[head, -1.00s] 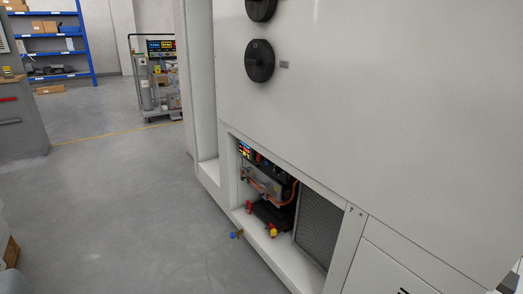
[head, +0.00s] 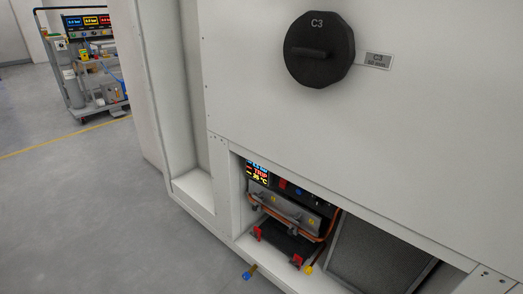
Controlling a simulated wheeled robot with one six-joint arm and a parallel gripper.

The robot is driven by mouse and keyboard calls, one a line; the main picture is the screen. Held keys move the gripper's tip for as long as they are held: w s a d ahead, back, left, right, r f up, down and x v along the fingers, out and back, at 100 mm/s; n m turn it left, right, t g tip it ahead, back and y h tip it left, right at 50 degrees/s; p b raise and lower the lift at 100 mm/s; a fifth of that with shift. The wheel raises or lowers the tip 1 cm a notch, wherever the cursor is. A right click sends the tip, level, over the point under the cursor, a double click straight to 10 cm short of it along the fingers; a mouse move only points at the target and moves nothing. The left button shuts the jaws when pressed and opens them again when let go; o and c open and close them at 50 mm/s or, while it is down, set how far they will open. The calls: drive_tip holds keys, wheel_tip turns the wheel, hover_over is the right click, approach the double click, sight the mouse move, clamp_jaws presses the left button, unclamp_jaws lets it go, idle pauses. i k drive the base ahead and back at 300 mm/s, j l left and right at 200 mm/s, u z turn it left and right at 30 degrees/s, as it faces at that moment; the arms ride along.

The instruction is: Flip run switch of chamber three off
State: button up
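A large white chamber cabinet (head: 330,130) fills the right of the view. A round black knob or plug (head: 306,63) marked C3 is on its face, with a small C3 label plate (head: 376,60) to its right. Below is an open bay (head: 222,225) with a small lit display (head: 258,172); it seems to read TRIP in red and a temperature in yellow. A dark panel (head: 304,194) right of the display carries small red and blue parts, too small to identify. I cannot make out a run switch. My gripper is not in view.
Orange pipes (head: 314,238) and red-handled and yellow parts sit in the bay. A blue-ended fitting (head: 249,273) sticks out in front. A grey mesh panel (head: 375,255) stands at right. A cart (head: 92,70) with displays is far left. The grey floor (head: 80,200) at left is clear.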

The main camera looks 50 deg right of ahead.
sight(283, 183)
drive_tip(key=i, duration=1.65)
drive_tip(key=i+l+u, duration=0.1)
drive_tip(key=i+u, duration=0.15)
drive_tip(key=i, duration=0.7)
drive_tip(key=i+j+z, duration=0.1)
drive_tip(key=z, duration=0.2)
drive_tip(key=i+j+z, duration=0.15)
drive_tip(key=i+z, duration=0.15)
drive_tip(key=j+z, duration=0.1)
drive_tip(key=z, duration=0.35)
drive_tip(key=i+j+z, duration=0.1)
drive_tip(key=z, duration=0.35)
drive_tip(key=j+z, duration=0.2)
drive_tip(key=z, duration=0.2)
drive_tip(key=j+z, duration=0.15)
drive_tip(key=z, duration=0.3)
drive_tip(key=j+z, duration=0.2)
drive_tip(key=z, duration=0.25)
drive_tip(key=k+j+z, duration=0.1)
drive_tip(key=z, duration=0.4)
drive_tip(key=k+j+z, duration=0.15)
drive_tip(key=z, duration=0.3)
drive_tip(key=k+j+z, duration=0.1)
drive_tip(key=z, duration=0.4)
